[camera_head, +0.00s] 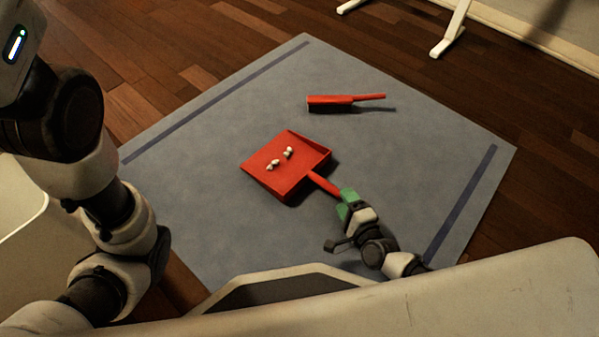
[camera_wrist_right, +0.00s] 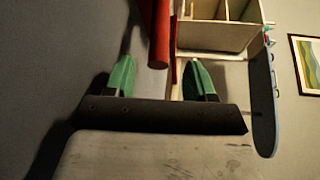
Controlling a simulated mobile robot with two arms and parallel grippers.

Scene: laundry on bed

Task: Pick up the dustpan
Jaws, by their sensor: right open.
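The red dustpan (camera_head: 308,150) lies on the grey-blue rug with several small white bits (camera_head: 281,160) in its pan. Its handle (camera_head: 324,183) points toward my right gripper (camera_head: 346,203), whose green fingertips are at the handle's end. In the right wrist view, the right gripper (camera_wrist_right: 163,82) is open, and the red handle (camera_wrist_right: 160,35) reaches in between its two green fingers, with gaps on both sides. My left arm comes in at the left of the head view, but its gripper is out of view.
A red brush (camera_head: 335,101) lies on the rug (camera_head: 220,120) beyond the dustpan. White stand legs (camera_head: 452,28) stand on the wooden floor at the top right. The rug around the dustpan is otherwise clear.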

